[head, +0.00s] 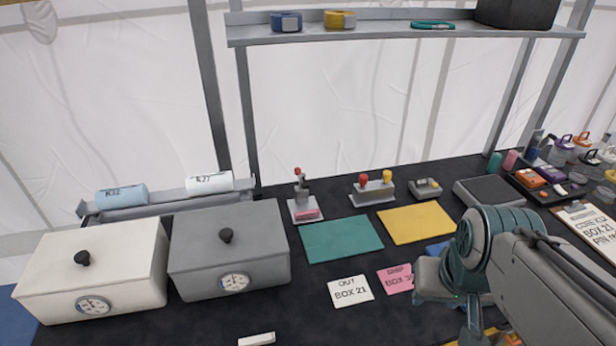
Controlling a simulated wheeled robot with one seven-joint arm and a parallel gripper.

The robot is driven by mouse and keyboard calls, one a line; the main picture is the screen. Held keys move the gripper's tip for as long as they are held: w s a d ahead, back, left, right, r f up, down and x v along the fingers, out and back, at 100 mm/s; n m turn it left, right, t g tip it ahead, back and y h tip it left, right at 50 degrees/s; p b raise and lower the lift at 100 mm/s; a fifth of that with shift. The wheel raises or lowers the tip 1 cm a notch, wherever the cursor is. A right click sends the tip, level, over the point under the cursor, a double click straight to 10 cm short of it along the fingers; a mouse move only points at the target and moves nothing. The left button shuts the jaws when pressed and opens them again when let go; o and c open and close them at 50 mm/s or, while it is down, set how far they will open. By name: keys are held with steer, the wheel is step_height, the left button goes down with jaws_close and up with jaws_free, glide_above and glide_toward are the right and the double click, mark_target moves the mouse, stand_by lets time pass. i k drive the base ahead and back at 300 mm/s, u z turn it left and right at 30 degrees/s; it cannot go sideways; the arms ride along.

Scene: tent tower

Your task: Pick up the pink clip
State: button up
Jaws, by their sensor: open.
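I cannot pick out the pink clip for certain. A dark tray (520,186) at the right holds several small pieces, among them orange ones (532,178) and a small pale pinkish piece (577,178), too small to identify. A pink cylinder (511,160) stands behind the tray. My gripper (478,328) is at the lower right, pointing down, partly hidden by my arm and cut off by the bottom edge. It is open, left of and nearer than the tray. I see nothing held, though its fingertips are not clear.
A white box (60,260) and a grey box (200,250) with gauges stand left. Green (342,238) and yellow (417,222) mats, a pink card (396,279) and a white card (350,291) lie centrally. A shelf (380,36) spans the back. A clipboard (590,232) lies right.

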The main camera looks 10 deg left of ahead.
mark_target(308, 214)
steer(key=k, duration=1)
steer(key=u, duration=1.55)
steer(key=i, duration=0.85)
steer(key=z, duration=1.4)
